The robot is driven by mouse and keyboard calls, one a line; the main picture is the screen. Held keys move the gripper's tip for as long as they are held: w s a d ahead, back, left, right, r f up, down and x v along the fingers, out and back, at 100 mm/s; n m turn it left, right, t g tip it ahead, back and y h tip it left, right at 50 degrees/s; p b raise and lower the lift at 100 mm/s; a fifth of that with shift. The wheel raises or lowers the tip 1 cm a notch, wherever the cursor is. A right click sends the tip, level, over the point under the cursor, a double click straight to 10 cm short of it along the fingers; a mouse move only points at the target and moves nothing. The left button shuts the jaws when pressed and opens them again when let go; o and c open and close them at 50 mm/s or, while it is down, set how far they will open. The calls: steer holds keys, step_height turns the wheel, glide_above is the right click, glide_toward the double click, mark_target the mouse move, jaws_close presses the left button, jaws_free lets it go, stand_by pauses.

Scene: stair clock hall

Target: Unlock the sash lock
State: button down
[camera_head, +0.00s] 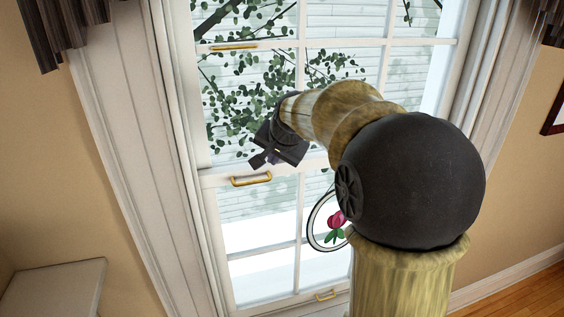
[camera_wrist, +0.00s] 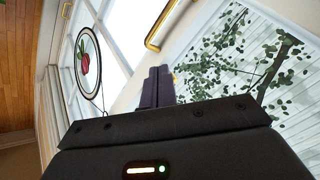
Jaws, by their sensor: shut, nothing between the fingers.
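The white sash window (camera_head: 235,182) fills the middle of the head view, with its meeting rail running across behind my gripper (camera_head: 272,159). In the wrist view my gripper (camera_wrist: 158,72) points at the white rail, and the brass handle (camera_wrist: 165,25) lies beyond the fingertips. A small yellow bit (camera_wrist: 176,74) peeks out beside the fingers; it may be part of the sash lock. The rest of the lock is hidden, and I cannot tell its position or whether the fingers touch it.
Another brass handle (camera_head: 233,46) is on the upper sash, and one (camera_head: 325,294) is low on the window. A round rose ornament (camera_head: 328,221) hangs by the lower panes, partly behind my arm. A pale ledge (camera_head: 55,288) stands at lower left.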

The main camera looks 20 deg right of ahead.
steer(key=shift+s+a+r+b, duration=0.65)
steer(key=shift+s+a+r, duration=0.65)
steer(key=shift+r, duration=1.55)
steer(key=s+f+n+g, duration=0.2)
steer(key=s+f+n, duration=0.2)
steer(key=s+f, duration=0.6)
steer(key=s+f+n+g, duration=0.3)
steer(key=s+f, duration=0.7)
steer(key=f, duration=0.7)
steer(key=shift+s+d+f+n+h, duration=0.3)
steer(key=shift+d+n, duration=0.1)
steer(key=shift+n, duration=0.1)
steer(key=shift+w+d, duration=0.1)
